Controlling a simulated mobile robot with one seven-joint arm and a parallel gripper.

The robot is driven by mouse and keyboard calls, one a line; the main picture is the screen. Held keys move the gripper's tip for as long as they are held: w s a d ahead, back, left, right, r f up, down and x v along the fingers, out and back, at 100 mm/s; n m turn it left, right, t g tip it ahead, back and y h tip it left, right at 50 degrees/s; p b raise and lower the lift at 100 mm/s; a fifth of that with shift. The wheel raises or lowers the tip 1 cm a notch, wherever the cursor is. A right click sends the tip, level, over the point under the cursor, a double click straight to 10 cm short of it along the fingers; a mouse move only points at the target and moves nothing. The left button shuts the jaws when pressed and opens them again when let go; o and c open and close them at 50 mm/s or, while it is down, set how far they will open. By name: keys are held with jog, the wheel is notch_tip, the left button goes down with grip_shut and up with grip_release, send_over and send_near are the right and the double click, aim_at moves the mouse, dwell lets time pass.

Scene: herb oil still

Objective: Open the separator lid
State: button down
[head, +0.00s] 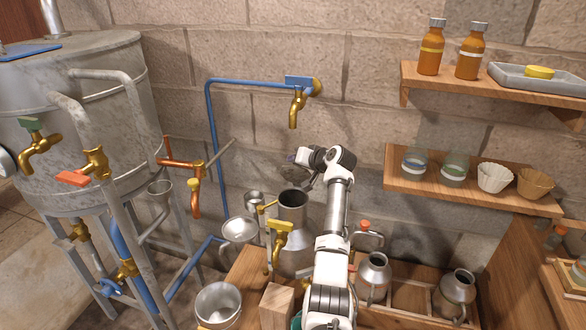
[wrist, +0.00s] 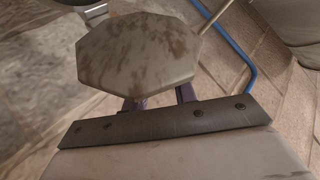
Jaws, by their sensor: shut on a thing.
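The separator (head: 290,232) is a grey metal can with a narrower neck and a brass tap, standing on the wooden bench. Its mouth (head: 292,198) shows dark and looks uncovered. My gripper (head: 292,158) is above the mouth, close to the stone wall. In the wrist view my gripper (wrist: 160,98) is shut on a stained, eight-sided grey metal piece, which looks like the separator lid (wrist: 138,58). This piece hides the fingertips.
A funnel (head: 240,229) and a metal cup (head: 218,303) are left of the separator. Metal jugs (head: 373,275) stand in a wooden rack at right. A blue pipe with a brass tap (head: 297,105) runs on the wall. Shelves (head: 460,190) hang at right; the big still (head: 80,130) is at left.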

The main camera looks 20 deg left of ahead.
jog(key=shift+w+d+f+m+g+h+p, duration=0.15)
jog(key=shift+w+f+m+g+p, duration=0.1)
jog(key=shift+w+g, duration=0.2)
jog(key=shift+w+d+f+m+g+h+p, duration=0.15)
jog(key=shift+w+m+g+p, duration=0.15)
jog(key=shift+w, duration=0.2)
jog(key=c, duration=1.2)
grip_release()
jog(key=shift+f, duration=0.1)
jog(key=shift+o, duration=0.2)
jog(key=shift+a+r, duration=0.1)
jog(key=shift+r, duration=0.1)
jog(key=b+v, duration=0.3)
jog(key=v, duration=1)
jog(key=shift+d+r+b, duration=0.2)
jog(key=shift+d+b, duration=0.15)
jog(key=shift+b, duration=0.05)
jog(key=shift+s+d+f, duration=0.1)
